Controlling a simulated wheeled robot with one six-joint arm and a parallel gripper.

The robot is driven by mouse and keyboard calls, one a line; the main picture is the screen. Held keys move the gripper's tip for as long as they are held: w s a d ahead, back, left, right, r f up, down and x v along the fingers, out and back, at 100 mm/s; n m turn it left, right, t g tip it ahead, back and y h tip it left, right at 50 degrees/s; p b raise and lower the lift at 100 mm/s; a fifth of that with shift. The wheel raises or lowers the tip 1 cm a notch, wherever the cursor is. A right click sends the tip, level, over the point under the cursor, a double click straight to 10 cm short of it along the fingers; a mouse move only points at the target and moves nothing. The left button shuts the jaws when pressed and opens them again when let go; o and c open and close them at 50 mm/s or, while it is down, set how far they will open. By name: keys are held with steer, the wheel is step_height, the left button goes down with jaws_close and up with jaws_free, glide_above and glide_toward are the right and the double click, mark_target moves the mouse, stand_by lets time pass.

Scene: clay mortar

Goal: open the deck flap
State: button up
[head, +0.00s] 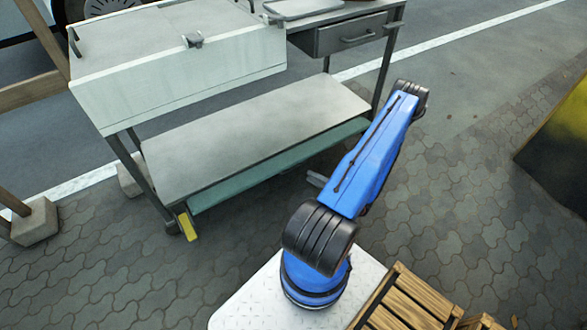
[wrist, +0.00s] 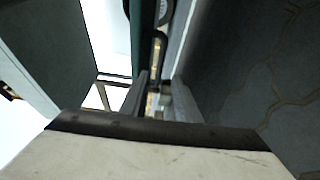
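A pale grey lid, which looks like the deck flap (head: 135,38), lies flat on the white box-like top of the metal cart (head: 185,90). A small dark catch or handle (head: 193,40) sits at its front edge. My blue arm stands right of the cart in the head view. Nothing is clearly held. The flap cannot be made out in the wrist view.
A drawer (head: 352,35) with a bar handle is at the cart's right. A lower shelf (head: 250,135) sits under the box. A wooden slatted crate (head: 410,300) is near my base. A yellow-black object (head: 560,140) is at far right. Paving in front is mostly clear.

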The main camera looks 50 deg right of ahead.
mark_target(293, 168)
steer(key=w, duration=0.3)
steer(key=w+a, duration=0.1)
steer(key=w, duration=0.7)
steer(key=shift+w+a, duration=0.1)
steer(key=shift+a, duration=0.3)
steer(key=shift+c, duration=0.5)
steer(key=shift+r, duration=0.1)
jaws_close()
